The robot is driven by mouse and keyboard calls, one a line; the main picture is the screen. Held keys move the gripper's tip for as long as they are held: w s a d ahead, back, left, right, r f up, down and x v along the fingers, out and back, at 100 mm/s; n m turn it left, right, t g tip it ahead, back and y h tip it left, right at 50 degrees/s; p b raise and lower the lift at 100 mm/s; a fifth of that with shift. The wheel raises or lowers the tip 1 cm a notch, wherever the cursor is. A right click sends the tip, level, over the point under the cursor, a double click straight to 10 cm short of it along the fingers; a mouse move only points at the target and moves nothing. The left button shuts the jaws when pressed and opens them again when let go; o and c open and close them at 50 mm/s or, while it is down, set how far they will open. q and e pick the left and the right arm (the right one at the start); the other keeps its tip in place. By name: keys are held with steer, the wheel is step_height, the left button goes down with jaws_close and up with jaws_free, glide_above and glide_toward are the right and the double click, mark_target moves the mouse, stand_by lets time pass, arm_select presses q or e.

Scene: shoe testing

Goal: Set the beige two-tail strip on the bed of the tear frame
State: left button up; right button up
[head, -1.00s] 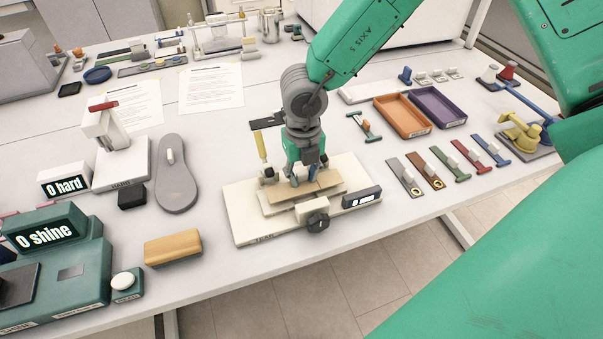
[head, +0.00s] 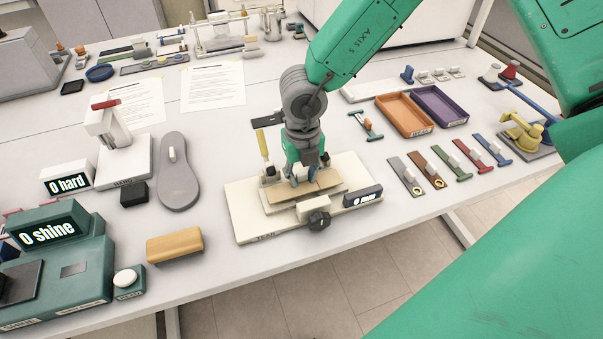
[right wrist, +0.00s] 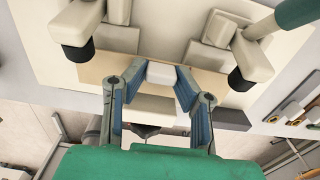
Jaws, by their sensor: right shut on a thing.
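The beige two-tail strip (head: 329,181) lies flat over the raised bed of the cream tear frame (head: 252,225). It also shows in the right wrist view (right wrist: 97,69), crossing behind my fingers. My right gripper (head: 305,177) is over the strip's middle, fingers pointing down. In the right wrist view my right gripper (right wrist: 161,76) is shut on the pale grip block (right wrist: 161,73) on the strip. Whether the strip's underside touches the bed everywhere is hidden. My left gripper is not in view.
The frame has a dark knob (head: 319,221), a small display (head: 362,196) and a yellow upright (head: 263,146). A tan block (head: 174,246) and a grey sole (head: 177,175) stand to its left. Several coloured strips (head: 440,165) and two trays (head: 404,116) are to its right.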

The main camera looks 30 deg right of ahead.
steer(key=shift+a+f, duration=0.4)
steer(key=shift+a, duration=0.05)
steer(key=shift+f+b, duration=0.2)
steer(key=shift+b, duration=0.15)
steer(key=shift+f, duration=0.1)
steer(key=shift+d+f, duration=0.1)
steer(key=shift+f, duration=0.05)
steer(key=o, duration=1.1)
steer(key=shift+d, duration=0.2)
